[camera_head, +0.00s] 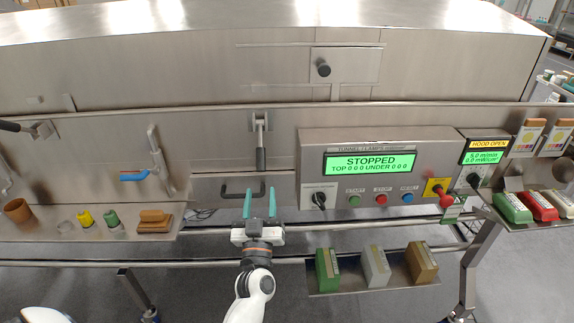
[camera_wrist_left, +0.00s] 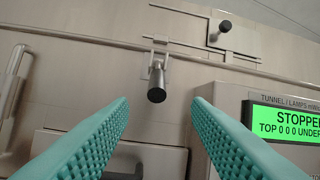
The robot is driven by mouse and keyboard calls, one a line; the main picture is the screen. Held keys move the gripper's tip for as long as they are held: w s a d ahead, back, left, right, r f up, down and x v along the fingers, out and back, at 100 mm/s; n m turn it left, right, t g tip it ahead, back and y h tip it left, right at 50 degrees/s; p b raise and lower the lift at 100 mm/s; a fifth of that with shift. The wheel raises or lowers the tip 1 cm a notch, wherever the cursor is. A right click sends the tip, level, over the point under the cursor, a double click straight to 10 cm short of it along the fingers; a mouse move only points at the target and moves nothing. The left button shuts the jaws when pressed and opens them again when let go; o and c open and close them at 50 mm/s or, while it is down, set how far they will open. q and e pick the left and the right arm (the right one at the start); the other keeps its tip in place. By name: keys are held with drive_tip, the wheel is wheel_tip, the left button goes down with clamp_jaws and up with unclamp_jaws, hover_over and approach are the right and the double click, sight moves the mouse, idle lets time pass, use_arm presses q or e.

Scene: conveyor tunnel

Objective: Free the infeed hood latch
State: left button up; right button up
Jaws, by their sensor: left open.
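A metal toggle latch with a black grip (camera_head: 261,158) hangs straight down on the steel hood front, just above my left gripper in the head view. The latch's black grip (camera_wrist_left: 157,92) also shows in the left wrist view, between and beyond the fingertips. My left gripper (camera_head: 260,190) is open and empty, its teal fingers pointing at the panel below the latch. A similar latch (camera_head: 42,130) at the far left has its black handle out sideways. No label shows which latch is the infeed one. My right gripper is not in view.
Right of the latch, a control box (camera_head: 375,165) reads STOPPED; a smaller display (camera_head: 486,150) reads HOOD OPEN. The left shelf (camera_head: 60,225) holds small items. A lower tray (camera_head: 345,288) holds three blocks.

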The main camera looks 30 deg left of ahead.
sight(261, 154)
use_arm(q)
drive_tip(key=x, duration=0.1)
drive_tip(key=p+x, duration=0.1)
drive_tip(key=x, duration=0.1)
drive_tip(key=shift+w+a+r, duration=0.1)
drive_tip(key=shift+a+r, duration=0.35)
drive_tip(key=p+x, duration=0.2)
drive_tip(key=x, duration=0.5)
drive_tip(key=shift+w+d+f, duration=0.15)
drive_tip(key=shift+f, duration=0.05)
drive_tip(key=shift+w+a+r, duration=0.15)
drive_tip(key=shift+w+a, duration=0.15)
drive_tip(key=shift+w, duration=0.15)
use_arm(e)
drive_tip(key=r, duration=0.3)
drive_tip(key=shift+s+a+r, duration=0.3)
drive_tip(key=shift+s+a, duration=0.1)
use_arm(q)
drive_tip(key=c, duration=0.8)
clamp_jaws()
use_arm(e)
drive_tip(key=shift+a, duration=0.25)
